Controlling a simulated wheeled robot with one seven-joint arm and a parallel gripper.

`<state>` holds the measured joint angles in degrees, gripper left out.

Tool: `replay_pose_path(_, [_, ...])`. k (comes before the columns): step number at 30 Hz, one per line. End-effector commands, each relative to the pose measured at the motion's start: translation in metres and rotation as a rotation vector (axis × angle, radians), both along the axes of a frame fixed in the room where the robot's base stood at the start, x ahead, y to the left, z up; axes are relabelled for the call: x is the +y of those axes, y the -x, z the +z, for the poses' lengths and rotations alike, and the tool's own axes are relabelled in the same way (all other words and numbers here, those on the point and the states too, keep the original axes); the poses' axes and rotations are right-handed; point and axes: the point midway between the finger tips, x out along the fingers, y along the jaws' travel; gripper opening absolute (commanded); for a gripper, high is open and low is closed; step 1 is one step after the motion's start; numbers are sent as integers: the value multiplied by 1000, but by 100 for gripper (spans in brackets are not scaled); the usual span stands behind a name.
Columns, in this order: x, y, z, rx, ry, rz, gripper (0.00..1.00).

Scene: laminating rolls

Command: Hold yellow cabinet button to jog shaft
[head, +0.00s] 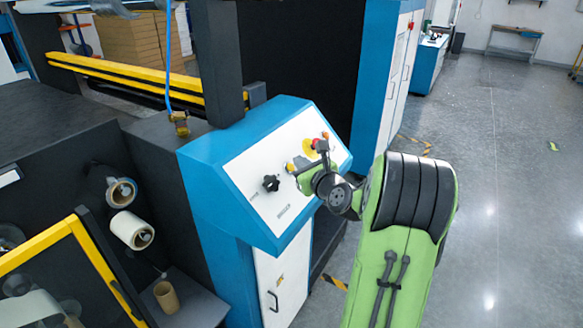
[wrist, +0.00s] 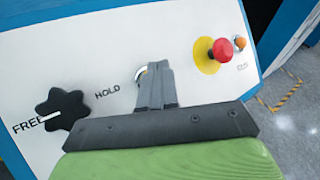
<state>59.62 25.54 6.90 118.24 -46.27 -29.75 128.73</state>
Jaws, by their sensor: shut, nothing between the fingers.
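The sloped white control panel (head: 250,185) sits on a blue cabinet (head: 225,205). The yellow button (head: 290,167) shows only as a small piece beside my gripper (head: 299,168). In the wrist view its rim, the edge of the yellow button (wrist: 140,73), peeks out left of the fingertips, and the rest is hidden behind them. My gripper (wrist: 157,70) is shut and empty, with its tips over the button. I cannot tell whether they touch or press it.
A black star knob (wrist: 62,110) between FREE and HOLD marks is to the left. A red emergency stop (wrist: 222,49) on a yellow disc and an orange button (wrist: 240,43) are to the right.

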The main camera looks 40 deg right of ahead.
Motion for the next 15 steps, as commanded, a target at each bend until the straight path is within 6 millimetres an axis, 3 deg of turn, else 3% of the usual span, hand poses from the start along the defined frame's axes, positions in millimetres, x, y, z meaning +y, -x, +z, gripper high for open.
replay_pose_path(15, [2, -6, -6, 0, 0, 0, 0])
